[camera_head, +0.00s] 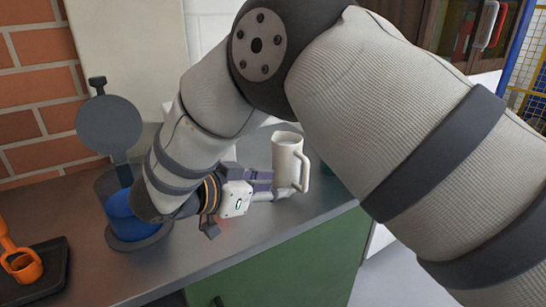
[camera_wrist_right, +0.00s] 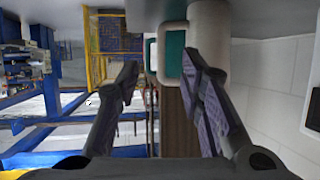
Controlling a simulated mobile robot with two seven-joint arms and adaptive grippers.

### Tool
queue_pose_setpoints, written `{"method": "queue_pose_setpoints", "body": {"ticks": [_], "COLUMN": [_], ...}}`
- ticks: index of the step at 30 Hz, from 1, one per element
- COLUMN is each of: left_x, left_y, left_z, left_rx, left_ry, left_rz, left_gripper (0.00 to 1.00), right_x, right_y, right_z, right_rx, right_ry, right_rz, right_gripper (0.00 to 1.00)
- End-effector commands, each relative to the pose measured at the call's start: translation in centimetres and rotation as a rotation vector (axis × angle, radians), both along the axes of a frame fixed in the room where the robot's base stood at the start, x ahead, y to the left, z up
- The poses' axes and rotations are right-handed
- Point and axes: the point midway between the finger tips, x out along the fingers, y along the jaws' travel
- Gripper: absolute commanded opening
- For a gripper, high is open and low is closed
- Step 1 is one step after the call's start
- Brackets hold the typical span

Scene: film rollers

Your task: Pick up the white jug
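The white jug (camera_head: 287,158) stands upright on the grey counter, with its handle on the right side. My right gripper (camera_head: 279,184) is low beside the jug, its fingers pointing right at the jug's lower part. In the right wrist view the jug (camera_wrist_right: 209,42) is at the top, and its handle shows between the two spread fingers of the right gripper (camera_wrist_right: 160,76). One finger overlaps the jug's body in that view; whether it touches cannot be told. The right gripper is open and holds nothing. My left gripper is not in view.
A clear container (camera_head: 108,190) with blue contents and a round grey disc (camera_head: 109,125) above it are left of my right arm. A dark tray (camera_head: 62,262) with an orange cup (camera_head: 24,266) is far left. The counter's front edge (camera_head: 258,250) is close to the jug.

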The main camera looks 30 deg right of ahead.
Motion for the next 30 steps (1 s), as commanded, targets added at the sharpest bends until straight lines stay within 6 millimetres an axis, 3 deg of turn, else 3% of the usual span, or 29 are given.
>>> {"method": "queue_pose_setpoints", "body": {"ticks": [2,9,21,28,29,30], "left_x": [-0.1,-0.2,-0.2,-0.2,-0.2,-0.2], "left_y": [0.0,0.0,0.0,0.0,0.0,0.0], "left_z": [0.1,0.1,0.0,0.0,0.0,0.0], "left_rx": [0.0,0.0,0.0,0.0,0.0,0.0], "left_ry": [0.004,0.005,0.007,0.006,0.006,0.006], "left_rz": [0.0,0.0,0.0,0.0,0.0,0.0], "left_gripper": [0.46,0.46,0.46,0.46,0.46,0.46], "right_x": [0.1,1.4,3.7,3.8,3.8,3.8], "right_y": [-0.4,-4.9,-10.3,-10.6,-10.6,-10.6], "right_z": [0.0,-2.0,-4.1,-4.2,-4.2,-4.2], "right_rx": [0.001,0.001,0.002,0.001,0.001,0.001], "right_ry": [-0.001,0.001,0.0,-0.001,-0.001,-0.001], "right_rz": [-0.006,-0.006,-0.006,-0.005,-0.005,-0.005], "right_gripper": [0.35,0.35,0.35,0.35,0.33,0.23]}}
